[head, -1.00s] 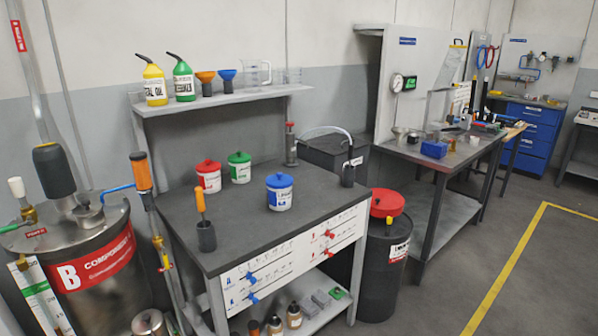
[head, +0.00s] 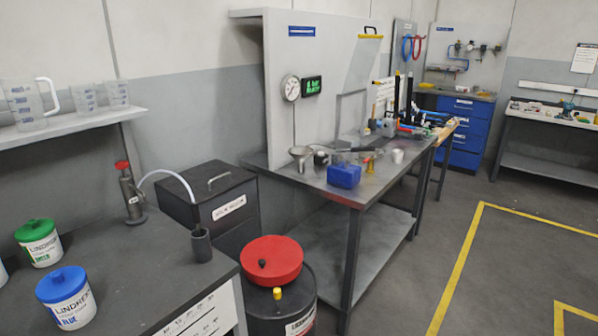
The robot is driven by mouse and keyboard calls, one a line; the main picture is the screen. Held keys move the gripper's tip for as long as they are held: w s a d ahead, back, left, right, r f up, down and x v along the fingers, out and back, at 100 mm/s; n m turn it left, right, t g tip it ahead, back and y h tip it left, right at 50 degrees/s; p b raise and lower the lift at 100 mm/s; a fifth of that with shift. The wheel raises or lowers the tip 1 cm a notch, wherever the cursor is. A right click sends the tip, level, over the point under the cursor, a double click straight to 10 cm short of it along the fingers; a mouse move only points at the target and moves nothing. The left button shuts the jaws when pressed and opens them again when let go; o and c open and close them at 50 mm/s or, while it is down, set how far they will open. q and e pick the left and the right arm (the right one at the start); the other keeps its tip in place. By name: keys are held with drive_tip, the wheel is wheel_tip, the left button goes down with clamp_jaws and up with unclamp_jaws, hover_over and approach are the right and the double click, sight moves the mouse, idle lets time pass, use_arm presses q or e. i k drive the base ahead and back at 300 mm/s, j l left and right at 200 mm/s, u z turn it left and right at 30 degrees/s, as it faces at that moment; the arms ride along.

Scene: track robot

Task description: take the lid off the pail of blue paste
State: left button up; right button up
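The pail of blue paste (head: 67,302) is a white tub labelled BLUE, standing upright near the front of the dark workbench at the lower left of the head view. Its blue lid (head: 62,281) is on it, with a small knob on top. A similar pail with a green lid (head: 38,242) stands behind it to the left. Neither of my grippers is in view.
A small dark cup (head: 201,245) and a pump-like metal cylinder (head: 130,195) stand on the bench (head: 140,265). A drum with a red lid (head: 272,262) and a black bin (head: 215,200) stand beside it. The floor at right is clear.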

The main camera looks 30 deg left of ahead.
sight(62, 284)
drive_tip(key=i+u, duration=0.1)
drive_tip(key=i, duration=0.8)
drive_tip(key=i+l+u, duration=0.1)
drive_tip(key=i, duration=0.85)
drive_tip(key=i+l+u, duration=0.15)
drive_tip(key=u, duration=1.8)
